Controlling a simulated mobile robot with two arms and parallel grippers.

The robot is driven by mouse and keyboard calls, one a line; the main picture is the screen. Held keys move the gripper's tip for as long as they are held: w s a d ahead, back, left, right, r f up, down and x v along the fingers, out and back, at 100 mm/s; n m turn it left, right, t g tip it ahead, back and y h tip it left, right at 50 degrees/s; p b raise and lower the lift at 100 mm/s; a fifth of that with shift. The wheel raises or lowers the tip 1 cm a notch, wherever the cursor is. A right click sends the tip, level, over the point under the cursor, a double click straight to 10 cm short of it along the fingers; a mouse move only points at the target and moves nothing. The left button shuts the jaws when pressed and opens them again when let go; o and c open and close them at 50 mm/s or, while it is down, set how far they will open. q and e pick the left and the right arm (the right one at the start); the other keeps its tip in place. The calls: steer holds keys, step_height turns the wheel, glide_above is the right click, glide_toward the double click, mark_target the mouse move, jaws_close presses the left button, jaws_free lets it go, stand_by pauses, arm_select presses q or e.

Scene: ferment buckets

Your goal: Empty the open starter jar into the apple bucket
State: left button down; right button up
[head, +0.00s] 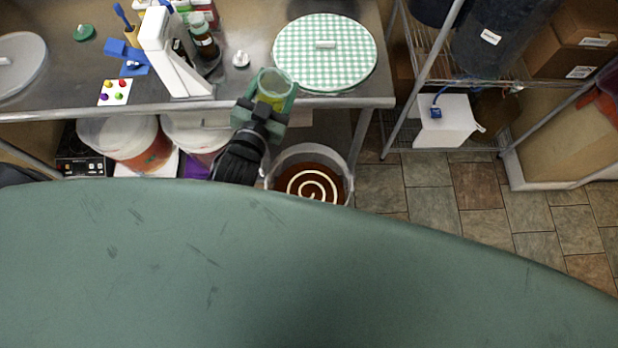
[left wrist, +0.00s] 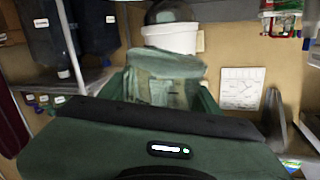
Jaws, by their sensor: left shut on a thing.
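My left gripper (head: 268,101) is shut on a clear open jar (head: 272,82) with yellowish contents. The jar looks roughly upright, in front of the counter's front edge. In the left wrist view the glassy jar (left wrist: 165,82) stands between the green fingers. An open bucket (head: 343,160) with brown contents and a pale swirl on top stands on the floor, below and to the right of the gripper. Its near part is hidden by my body. Two more buckets, one with reddish contents (head: 152,158), stand under the counter. I cannot read which one is apple. My right gripper is not in view.
The steel counter (head: 345,103) holds a white stand (head: 170,55), bottles (head: 203,38), a green lid (head: 84,32), a small white knob-like item (head: 240,60) and a green-checked round cover (head: 325,70). A wire shelf stands right. Tiled floor (head: 430,200) is clear.

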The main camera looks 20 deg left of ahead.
mark_target(271, 96)
arm_select(q)
step_height(271, 96, up, 2)
steer(key=shift+r, duration=0.25)
steer(key=shift+d, duration=0.1)
steer(key=shift+s+n, duration=0.3)
steer(key=shift+s, duration=0.1)
steer(key=shift+s+d+r+n+t, duration=0.15)
steer(key=shift+s+d+r+n, duration=0.15)
steer(key=shift+s, duration=0.35)
steer(key=shift+s+d+r+n+t, duration=0.1)
steer(key=shift+s+r+n+t, duration=0.1)
steer(key=shift+s+n, duration=0.4)
steer(key=shift+s+d+r+n+t, duration=0.15)
steer(key=shift+s+r+n, duration=0.05)
steer(key=shift+s, duration=0.55)
